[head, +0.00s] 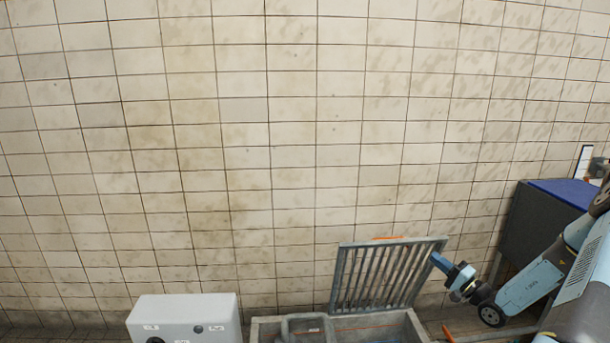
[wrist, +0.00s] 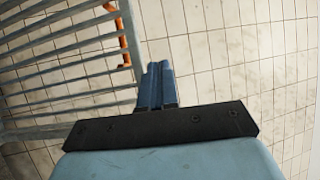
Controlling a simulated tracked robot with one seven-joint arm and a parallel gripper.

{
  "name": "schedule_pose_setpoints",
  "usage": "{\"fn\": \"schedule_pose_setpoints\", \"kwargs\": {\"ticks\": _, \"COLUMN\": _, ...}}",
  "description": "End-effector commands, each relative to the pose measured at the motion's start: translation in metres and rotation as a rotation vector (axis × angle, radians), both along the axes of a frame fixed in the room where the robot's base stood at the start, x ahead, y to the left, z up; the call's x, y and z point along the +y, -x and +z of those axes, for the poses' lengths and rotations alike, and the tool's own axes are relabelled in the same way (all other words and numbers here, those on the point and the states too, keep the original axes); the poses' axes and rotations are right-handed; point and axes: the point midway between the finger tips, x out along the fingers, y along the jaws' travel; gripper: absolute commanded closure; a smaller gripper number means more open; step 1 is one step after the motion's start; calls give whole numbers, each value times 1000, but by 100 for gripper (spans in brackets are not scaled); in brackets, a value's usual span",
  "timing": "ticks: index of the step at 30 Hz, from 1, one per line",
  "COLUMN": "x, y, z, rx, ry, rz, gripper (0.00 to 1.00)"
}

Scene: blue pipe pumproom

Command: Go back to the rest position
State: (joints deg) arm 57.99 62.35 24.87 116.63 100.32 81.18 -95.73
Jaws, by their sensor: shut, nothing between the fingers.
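My gripper (head: 441,263) is at the lower right of the head view, at the end of my arm, which reaches in from the right edge. Its blue fingers are shut and hold nothing; they also show together in the middle of the wrist view (wrist: 158,85). A grey barred grate (head: 385,276) stands raised and tilted at the back of a grey concrete box (head: 345,324). The fingertips are close to the grate's right edge in the head view; I cannot tell whether they touch. In the wrist view the grate (wrist: 65,70) fills the left side, with orange parts (wrist: 127,45) along it.
A pale box (head: 186,318) with labels and a knob stands at lower left. A dark cabinet with a blue top (head: 565,192) stands behind my arm at right. A tiled wall (head: 290,130) closes the back. The concrete box's contents are mostly cut off below.

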Motion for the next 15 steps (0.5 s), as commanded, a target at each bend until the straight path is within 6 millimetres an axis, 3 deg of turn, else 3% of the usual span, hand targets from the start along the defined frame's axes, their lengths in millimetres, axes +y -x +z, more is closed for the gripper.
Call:
{"fn": "schedule_pose_setpoints", "kwargs": {"ticks": 3, "x": 33, "y": 3, "z": 30, "rx": 29, "ry": 54, "rz": 139, "gripper": 100}}
{"fn": "schedule_pose_setpoints", "kwargs": {"ticks": 15, "x": 128, "y": 40, "z": 106, "rx": 185, "ry": 263, "rz": 529, "gripper": 100}}
